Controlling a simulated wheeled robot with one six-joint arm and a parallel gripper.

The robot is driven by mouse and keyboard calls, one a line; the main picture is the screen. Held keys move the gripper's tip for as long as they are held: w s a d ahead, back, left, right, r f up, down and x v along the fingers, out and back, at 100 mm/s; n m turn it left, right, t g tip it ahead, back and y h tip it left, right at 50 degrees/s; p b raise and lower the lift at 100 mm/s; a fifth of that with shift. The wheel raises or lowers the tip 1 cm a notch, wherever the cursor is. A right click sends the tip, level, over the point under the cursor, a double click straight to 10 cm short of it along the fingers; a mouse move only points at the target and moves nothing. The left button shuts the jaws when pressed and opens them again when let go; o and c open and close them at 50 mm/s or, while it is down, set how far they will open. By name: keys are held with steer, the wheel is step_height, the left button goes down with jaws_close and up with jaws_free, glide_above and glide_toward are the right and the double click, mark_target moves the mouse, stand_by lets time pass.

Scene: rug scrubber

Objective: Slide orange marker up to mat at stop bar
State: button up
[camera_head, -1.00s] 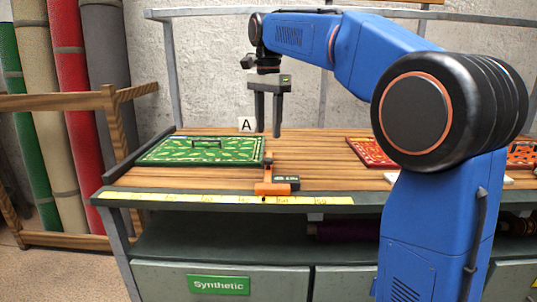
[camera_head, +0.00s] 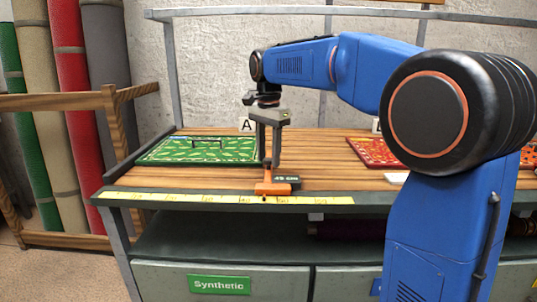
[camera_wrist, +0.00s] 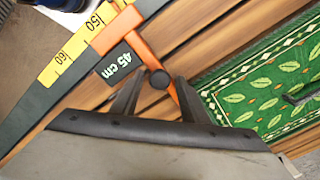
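The orange marker (camera_head: 272,188) sits on the yellow ruler at the bench's front edge, its arm reaching back over the wood. It carries a dark "45 cm" plate and a dark round knob, both clear in the wrist view, where the marker (camera_wrist: 133,38) also shows. The green leaf-patterned mat (camera_head: 200,150) lies left of the marker, near the dark stop bar (camera_head: 128,168). In the wrist view, wood shows between the marker's arm and the mat (camera_wrist: 262,90). My gripper (camera_head: 269,163) is open and low, its fingers on either side of the knob with gaps visible.
The yellow ruler (camera_head: 200,199) runs along the front edge. A red mat (camera_head: 372,152) lies farther right, partly behind my arm. A card marked A (camera_head: 246,124) stands at the back. Bare wood lies between the mats.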

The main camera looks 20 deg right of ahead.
steer(key=c, duration=0.6)
steer(key=shift+w+a, duration=0.15)
steer(key=shift+a, duration=0.4)
steer(key=shift+c, duration=0.2)
steer(key=o, duration=0.9)
steer(key=shift+r, duration=0.1)
step_height(320, 180, up, 17)
steer(key=shift+r, duration=0.1)
